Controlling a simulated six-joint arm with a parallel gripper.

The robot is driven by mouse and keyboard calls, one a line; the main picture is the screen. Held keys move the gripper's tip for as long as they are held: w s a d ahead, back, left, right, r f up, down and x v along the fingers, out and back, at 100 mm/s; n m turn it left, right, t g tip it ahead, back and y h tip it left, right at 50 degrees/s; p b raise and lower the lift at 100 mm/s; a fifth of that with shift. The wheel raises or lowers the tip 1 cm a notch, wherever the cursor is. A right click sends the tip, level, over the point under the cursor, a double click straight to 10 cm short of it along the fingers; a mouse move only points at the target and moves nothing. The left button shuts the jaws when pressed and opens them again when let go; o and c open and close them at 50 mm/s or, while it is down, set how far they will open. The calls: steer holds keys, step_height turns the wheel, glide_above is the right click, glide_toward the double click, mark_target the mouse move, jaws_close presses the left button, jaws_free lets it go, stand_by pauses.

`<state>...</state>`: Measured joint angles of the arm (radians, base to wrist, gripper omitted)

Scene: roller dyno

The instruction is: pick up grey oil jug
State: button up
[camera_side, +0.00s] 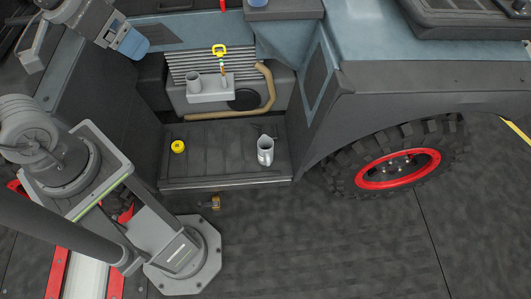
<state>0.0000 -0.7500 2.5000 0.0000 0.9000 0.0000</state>
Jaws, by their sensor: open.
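The grey oil jug (265,151) is a small light-grey vessel with an open top. It stands upright on the dark ribbed step of the vehicle, towards the right end. Nothing hides the jug.
A yellow cap (178,146) lies on the step's left part. Behind the step, a grey housing (212,93) carries a filler neck (193,83) and a yellow-handled dipstick (219,50). A tan hose (268,90) runs beside it. A fender and wheel (397,168) stand right.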

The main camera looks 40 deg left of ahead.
steer(key=c, duration=0.5)
steer(key=w+d+n+h, duration=0.1)
steer(key=w+d+h, duration=0.1)
steer(key=w+d, duration=0.45)
steer(key=w+d+h, duration=0.2)
steer(key=w+d, duration=0.1)
steer(key=w, duration=0.6)
steer(key=shift+c, duration=0.2)
steer(key=w+d+f+n, duration=0.4)
steer(key=w+d+f, duration=0.3)
steer(key=w+f, duration=0.6)
steer(key=n+g+y, duration=0.3)
steer(key=n+y, duration=0.2)
steer(key=y, duration=0.2)
glide_toward(269, 162)
steer(key=shift+y, duration=0.3)
steer(key=x, duration=0.9)
steer(key=shift+s+d, duration=0.1)
steer(key=shift+d, duration=0.1)
